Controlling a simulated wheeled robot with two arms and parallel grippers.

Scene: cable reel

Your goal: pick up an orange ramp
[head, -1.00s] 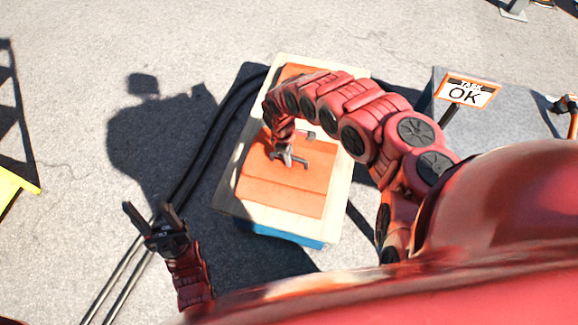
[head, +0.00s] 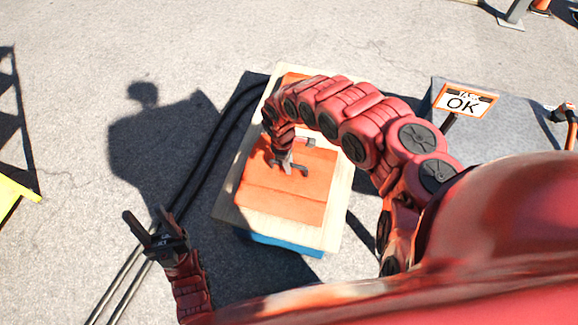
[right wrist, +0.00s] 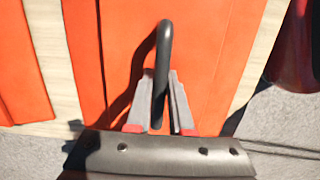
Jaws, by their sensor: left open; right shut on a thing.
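An orange ramp (head: 285,203) with a dark handle (right wrist: 163,50) is over a pale wooden board (head: 232,216) in the head view. A second orange piece (right wrist: 18,75) shows beside it in the right wrist view. My right gripper (head: 289,160) reaches down to the ramp, and in the right wrist view its fingers (right wrist: 162,88) are shut around the handle. I cannot tell whether the ramp is clear of what lies under it. My left gripper (head: 146,215) is open and empty over the ground at the lower left.
The board sits on a blue base (head: 288,246). Black cables (head: 200,165) run along its left side. A yellow object (head: 14,190) is at the left edge.

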